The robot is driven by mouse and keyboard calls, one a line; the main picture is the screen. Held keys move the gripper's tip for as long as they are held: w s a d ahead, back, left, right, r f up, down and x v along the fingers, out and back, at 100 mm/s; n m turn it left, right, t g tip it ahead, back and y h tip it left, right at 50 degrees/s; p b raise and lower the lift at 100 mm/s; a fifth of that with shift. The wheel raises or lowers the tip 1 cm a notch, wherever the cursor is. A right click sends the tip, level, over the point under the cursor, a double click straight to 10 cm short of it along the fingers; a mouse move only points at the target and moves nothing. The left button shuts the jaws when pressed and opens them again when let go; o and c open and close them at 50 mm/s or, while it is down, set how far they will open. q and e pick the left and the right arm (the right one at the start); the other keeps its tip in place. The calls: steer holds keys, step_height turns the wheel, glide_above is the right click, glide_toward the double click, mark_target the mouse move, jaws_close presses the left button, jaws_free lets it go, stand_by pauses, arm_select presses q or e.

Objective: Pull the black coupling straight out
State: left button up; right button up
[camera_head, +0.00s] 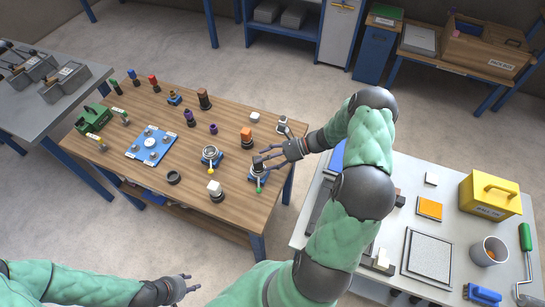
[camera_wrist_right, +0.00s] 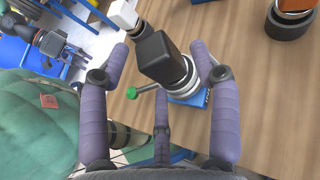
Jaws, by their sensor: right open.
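The black coupling (camera_wrist_right: 160,58) is a dark block on a silver ringed fitting with a blue base (camera_wrist_right: 193,97) and a green-tipped lever (camera_wrist_right: 132,93). In the head view the coupling (camera_head: 257,160) is near the wooden table's right edge. My right gripper (camera_head: 270,154) is open just right of it. In the right wrist view its purple fingers (camera_wrist_right: 160,68) spread on both sides of the coupling, with a third finger below; contact cannot be told. My left gripper (camera_head: 190,285) is open and empty at the bottom, away from the coupling.
A similar fitting with a yellow-tipped lever (camera_head: 211,156) stands left of the coupling. A white-topped piece (camera_head: 214,188) is in front, and an orange block (camera_head: 246,134) behind. A blue plate (camera_head: 152,144) lies further left. A grey table (camera_head: 385,174) stands at the right.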

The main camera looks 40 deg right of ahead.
jaws_close()
steer(key=c, duration=0.7)
jaws_free()
steer(key=shift+s, duration=0.1)
steer(key=shift+c, duration=0.2)
steer(key=shift+a+f, duration=0.15)
jaws_close()
steer(key=shift+r, duration=0.25)
steer(key=shift+r+p, duration=2.35)
steer(key=shift+r, duration=0.6)
